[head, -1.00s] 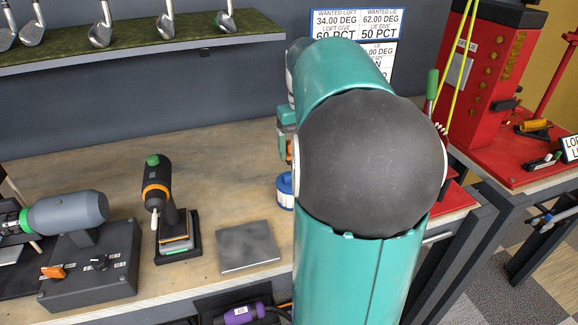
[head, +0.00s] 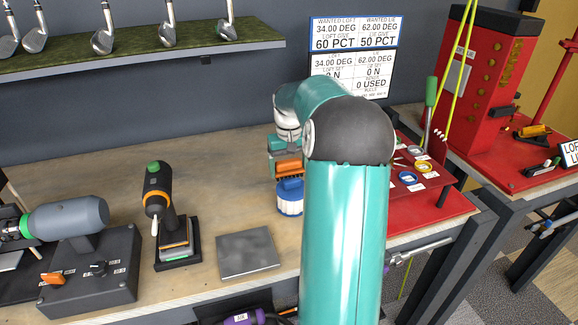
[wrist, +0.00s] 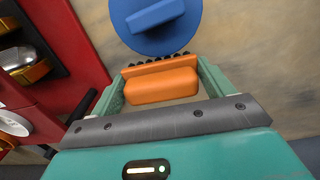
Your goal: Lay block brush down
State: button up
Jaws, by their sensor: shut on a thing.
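The block brush is an orange block (head: 288,163) with a row of dark bristles along one edge. My gripper (wrist: 150,74) is shut on it, and the orange body (wrist: 160,88) sits between the teal fingers in the wrist view. In the head view my gripper (head: 275,145) points down over the wooden bench (head: 225,170), left of my arm. The brush is just behind a blue-lidded tub (head: 289,196). I cannot tell whether the brush touches the bench or the tub.
The tub's blue lid (wrist: 155,22) is close beyond the bristles in the wrist view. A red tray (head: 425,205) with small rings is to the right. A grey plate (head: 248,253) lies at the front, with a drill (head: 158,190) to its left. Bench behind the drill is clear.

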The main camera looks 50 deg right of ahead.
aim_at(289, 161)
jog(key=shift+f, duration=0.65)
jog(key=o, duration=1)
jog(key=shift+o, duration=0.2)
notch_tip(289, 161, up, 13)
jog(key=a+r+n+h, duration=0.1)
jog(key=a+r, duration=0.2)
jog(key=a, duration=0.8)
jog(key=s+a+r+n+t, duration=0.1)
jog(key=s+a+n+t, duration=0.15)
jog(key=a, duration=0.95)
jog(key=s+a+f+n+t, duration=0.1)
jog(key=s+a+f, duration=0.2)
jog(key=s+a, duration=0.4)
jog(key=s+a+f+n+t+y, duration=0.1)
jog(key=s+a+f+t, duration=0.1)
jog(key=s+a+f, duration=0.2)
jog(key=s+a, duration=0.3)
jog(key=a, duration=0.1)
jog(key=shift+s+a, duration=0.2)
jog(key=shift+a, duration=0.05)
